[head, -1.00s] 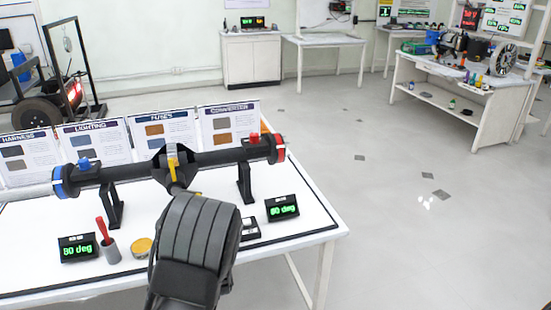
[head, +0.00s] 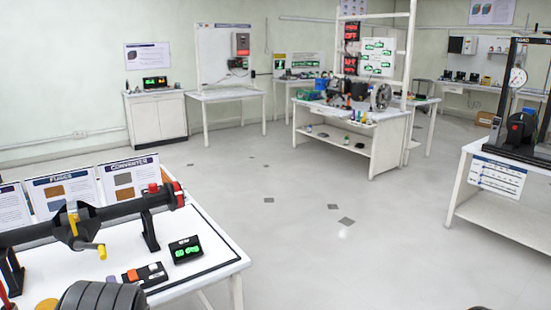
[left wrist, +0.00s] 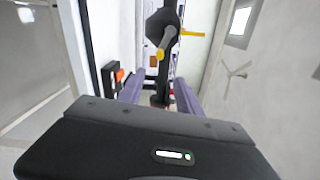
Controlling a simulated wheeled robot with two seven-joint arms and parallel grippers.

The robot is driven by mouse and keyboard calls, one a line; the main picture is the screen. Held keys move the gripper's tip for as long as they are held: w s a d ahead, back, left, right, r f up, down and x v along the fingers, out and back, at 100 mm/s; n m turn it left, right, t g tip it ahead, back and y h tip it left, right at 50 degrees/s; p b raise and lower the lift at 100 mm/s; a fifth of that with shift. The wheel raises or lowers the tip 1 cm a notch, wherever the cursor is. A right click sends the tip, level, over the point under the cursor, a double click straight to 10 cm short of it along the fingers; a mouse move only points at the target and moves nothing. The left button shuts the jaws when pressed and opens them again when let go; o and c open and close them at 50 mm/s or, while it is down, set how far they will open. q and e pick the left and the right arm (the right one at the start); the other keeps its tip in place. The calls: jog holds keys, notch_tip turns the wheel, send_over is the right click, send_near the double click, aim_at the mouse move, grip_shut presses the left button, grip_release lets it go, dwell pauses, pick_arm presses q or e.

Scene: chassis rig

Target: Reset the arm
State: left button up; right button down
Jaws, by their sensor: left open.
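The dark axle (head: 125,209) lies across stands on the white bench (head: 210,265). Its middle housing (head: 77,226) has a yellow-tipped stub (head: 92,248); the housing (left wrist: 160,24) also shows beyond the fingers in the left wrist view. I cannot tell whether anything touches the fingers. My right gripper is not in view.
A display (head: 187,249) and a small switch box (head: 144,275) stand on the bench near its front right. Upright cards (head: 130,180) line its back. Open floor (head: 300,245) lies to the right, before another workbench (head: 345,140) and a test rig (head: 520,130).

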pick_arm(q)
jog(key=s+d+f+n+g+h, duration=0.4)
jog(key=s+d+f+n+h, duration=0.15)
jog(key=d+f, duration=0.6)
jog(key=s+d+f+n+g+h, duration=0.35)
jog(key=s+d+f+n, duration=0.35)
jog(key=f, duration=0.7)
jog(key=s+d+f+g+h, duration=0.3)
jog(key=s+d, duration=0.6)
jog(key=s, duration=0.1)
jog(key=s+d+f+n+g+h, duration=0.1)
jog(key=s+d+f+g+h, duration=0.2)
jog(key=s+d, duration=0.6)
jog(key=shift+s+d+f, duration=0.35)
jog(key=shift+s+f, duration=0.2)
jog(key=shift+s, duration=0.4)
jog(key=shift+n, duration=0.25)
